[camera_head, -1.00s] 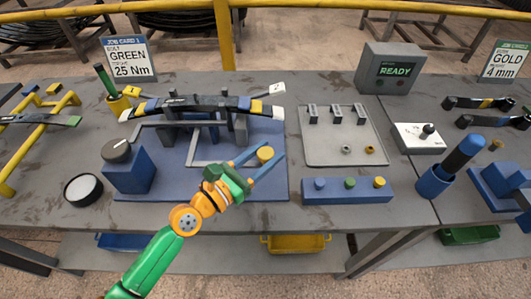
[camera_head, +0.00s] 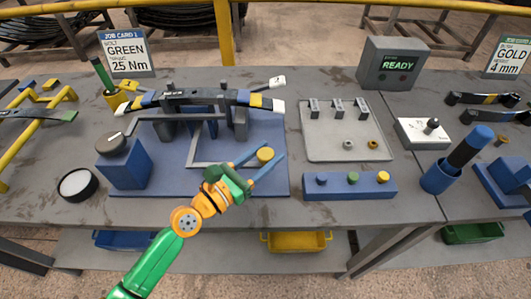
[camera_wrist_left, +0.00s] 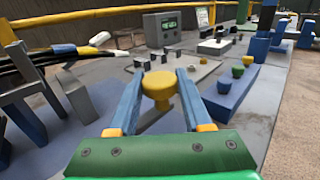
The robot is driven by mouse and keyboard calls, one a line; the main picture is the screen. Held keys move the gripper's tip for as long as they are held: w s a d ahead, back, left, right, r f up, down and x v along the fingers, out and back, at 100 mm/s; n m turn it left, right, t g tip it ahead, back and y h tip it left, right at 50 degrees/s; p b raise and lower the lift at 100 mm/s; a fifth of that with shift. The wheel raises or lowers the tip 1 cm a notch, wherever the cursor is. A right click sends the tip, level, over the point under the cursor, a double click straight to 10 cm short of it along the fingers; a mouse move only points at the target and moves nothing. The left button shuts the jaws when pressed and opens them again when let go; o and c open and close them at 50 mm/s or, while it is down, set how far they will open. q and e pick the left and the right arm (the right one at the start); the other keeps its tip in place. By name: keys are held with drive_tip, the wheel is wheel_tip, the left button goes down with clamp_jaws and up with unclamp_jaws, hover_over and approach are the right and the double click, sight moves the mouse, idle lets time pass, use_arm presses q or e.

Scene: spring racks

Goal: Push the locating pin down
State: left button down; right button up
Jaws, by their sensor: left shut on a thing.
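The locating pin shows as a yellow round knob (camera_head: 265,154) on the blue fixture base (camera_head: 240,182), at its right side. In the left wrist view the knob (camera_wrist_left: 158,85) is upright, with a wide head on a narrower neck. My left gripper (camera_head: 264,157) is shut on the knob, with one blue finger along each side of it. The knob's lower end is hidden in the left wrist view. My right gripper is not in view.
A leaf spring (camera_head: 205,98) lies across grey supports behind the gripper. A blue box with a round knob (camera_head: 125,165) stands at left. A blue button strip (camera_head: 345,186) and a grey tray (camera_head: 345,148) lie to the right. A READY display (camera_head: 392,68) stands behind.

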use_arm(q)
wheel_tip(320, 180, down, 2)
drive_tip(key=shift+f, duration=0.1)
drive_tip(key=shift+r, duration=0.35)
drive_tip(key=shift+c, duration=1.8)
unclamp_jaws()
